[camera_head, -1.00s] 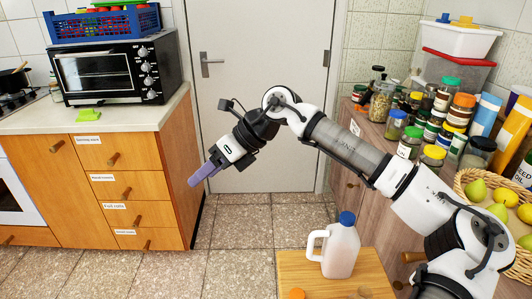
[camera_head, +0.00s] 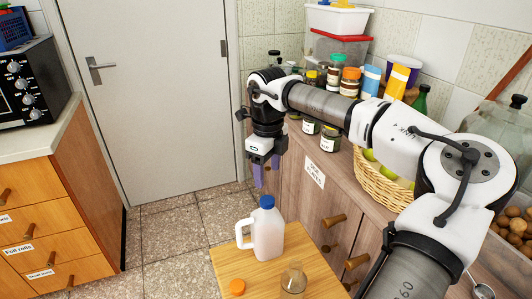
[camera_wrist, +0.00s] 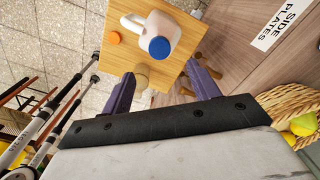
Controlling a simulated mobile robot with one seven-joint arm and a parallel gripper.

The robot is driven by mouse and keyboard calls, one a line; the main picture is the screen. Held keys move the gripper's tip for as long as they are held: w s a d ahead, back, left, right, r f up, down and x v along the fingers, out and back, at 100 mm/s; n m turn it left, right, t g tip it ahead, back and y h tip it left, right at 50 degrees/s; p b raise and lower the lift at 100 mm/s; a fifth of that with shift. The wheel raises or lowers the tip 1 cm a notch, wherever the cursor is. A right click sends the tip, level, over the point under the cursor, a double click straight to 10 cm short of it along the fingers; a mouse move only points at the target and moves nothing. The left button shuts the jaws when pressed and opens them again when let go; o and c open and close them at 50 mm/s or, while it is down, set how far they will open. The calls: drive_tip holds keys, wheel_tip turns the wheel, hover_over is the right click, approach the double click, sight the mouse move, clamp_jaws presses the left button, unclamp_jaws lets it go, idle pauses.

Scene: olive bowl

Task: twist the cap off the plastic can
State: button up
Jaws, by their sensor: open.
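The plastic can (camera_head: 268,236) is a pale jug with a side handle, standing upright on a small wooden table (camera_head: 226,262). Its blue cap (camera_head: 267,201) is on top. In the wrist view the blue cap (camera_wrist: 159,47) shows from above, beyond the fingertips. My gripper (camera_head: 266,176) points down, with its purple fingers apart and empty. It is above and behind the can in the head view, not touching it. The fingers also show in the wrist view (camera_wrist: 160,78), spread apart.
An orange cap (camera_head: 237,287) and a small glass jar (camera_head: 293,279) are on the same table near the can. A wooden cabinet with a basket of fruit (camera_head: 378,188) and several jars is to the right. Open tiled floor (camera_head: 170,232) lies to the left.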

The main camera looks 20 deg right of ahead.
sight(267, 200)
wheel_tip(267, 200, down, 9)
drive_tip(key=shift+a+r+p, duration=0.1)
drive_tip(key=shift+p, duration=0.5)
drive_tip(key=shift+c, duration=0.3)
drive_tip(key=c, duration=1)
drive_tip(key=n, duration=0.4)
drive_tip(key=shift+n+p, duration=0.35)
drive_tip(key=shift+n, duration=0.05)
drive_tip(key=shift+n, duration=0.6)
drive_tip(key=shift+r+p, duration=1.5)
drive_tip(key=shift+r, duration=1.05)
